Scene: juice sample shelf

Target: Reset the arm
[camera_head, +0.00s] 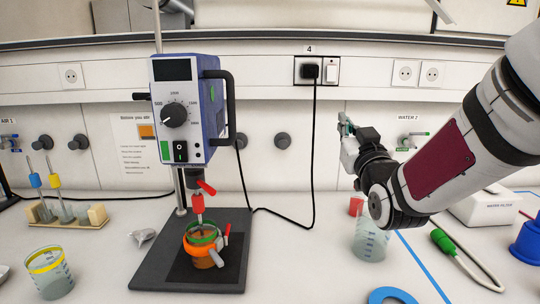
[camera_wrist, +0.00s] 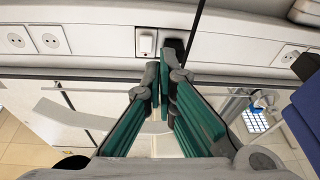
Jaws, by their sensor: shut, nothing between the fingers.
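My arm (camera_head: 460,150) reaches in from the right in the head view. My gripper (camera_head: 345,124) is raised above the bench, to the right of the stirrer, pointing toward the back wall. In the wrist view its green-padded fingers (camera_wrist: 160,78) come together at the tips with nothing between them. The wall socket and switch lie beyond the tips in that view. Nothing hangs from my gripper.
A blue overhead stirrer (camera_head: 190,110) stands on a dark base (camera_head: 165,275) with an orange-clamped jar (camera_head: 203,250). A beaker (camera_head: 371,242) stands below my wrist. A yellow-rimmed beaker (camera_head: 50,275) is at left. A black cable (camera_head: 314,160) hangs from the wall socket.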

